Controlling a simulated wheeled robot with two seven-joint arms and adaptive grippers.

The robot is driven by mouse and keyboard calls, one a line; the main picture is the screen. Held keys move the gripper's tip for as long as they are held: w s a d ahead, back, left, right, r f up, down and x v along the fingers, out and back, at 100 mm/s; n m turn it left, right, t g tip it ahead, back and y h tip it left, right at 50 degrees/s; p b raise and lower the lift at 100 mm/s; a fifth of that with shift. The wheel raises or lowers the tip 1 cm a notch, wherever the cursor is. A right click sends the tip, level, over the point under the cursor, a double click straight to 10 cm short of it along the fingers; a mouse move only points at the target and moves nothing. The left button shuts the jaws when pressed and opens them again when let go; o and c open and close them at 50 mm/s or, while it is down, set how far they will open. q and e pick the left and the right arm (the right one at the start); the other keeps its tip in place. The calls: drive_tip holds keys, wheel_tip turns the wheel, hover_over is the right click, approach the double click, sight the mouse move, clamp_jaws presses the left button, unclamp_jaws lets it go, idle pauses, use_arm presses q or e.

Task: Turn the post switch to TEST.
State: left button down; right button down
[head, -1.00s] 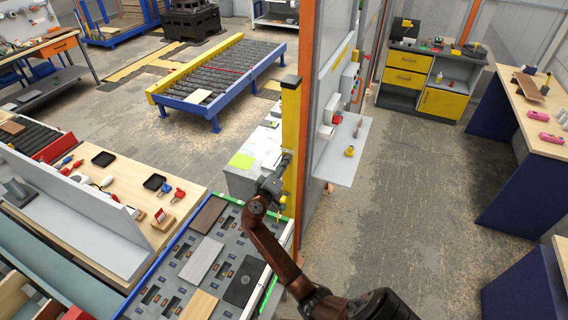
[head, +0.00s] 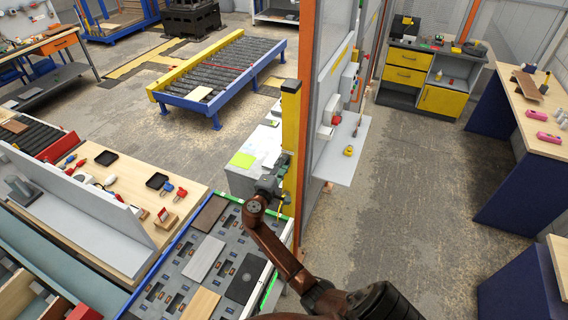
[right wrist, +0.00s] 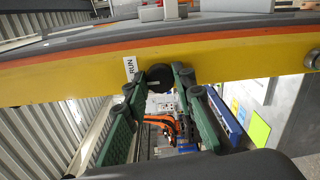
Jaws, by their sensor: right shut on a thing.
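The yellow post (head: 290,130) stands upright near the middle of the head view and runs across the right wrist view (right wrist: 230,62). A black round switch knob (right wrist: 160,76) sits on its face. A white label reading RUN (right wrist: 131,68) is beside the knob, to its left in the right wrist view. No TEST label is visible. My right gripper (right wrist: 160,86) has its green-padded fingers on both sides of the knob and is shut on it. In the head view the right gripper (head: 272,186) is against the post's left side, hiding the knob. My left gripper is out of view.
A grey slotted board bed (head: 212,262) with several boards lies below left of the gripper. A grey cabinet with papers (head: 243,160) is close behind it. A grey shelf (head: 346,160) projects right of the post. The floor at right is clear.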

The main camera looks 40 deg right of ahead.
drive_tip(key=shift+f, duration=0.1)
idle(0.4)
drive_tip(key=c, duration=1.6)
unclamp_jaws()
drive_tip(key=shift+a, duration=0.1)
drive_tip(key=v, duration=1.2)
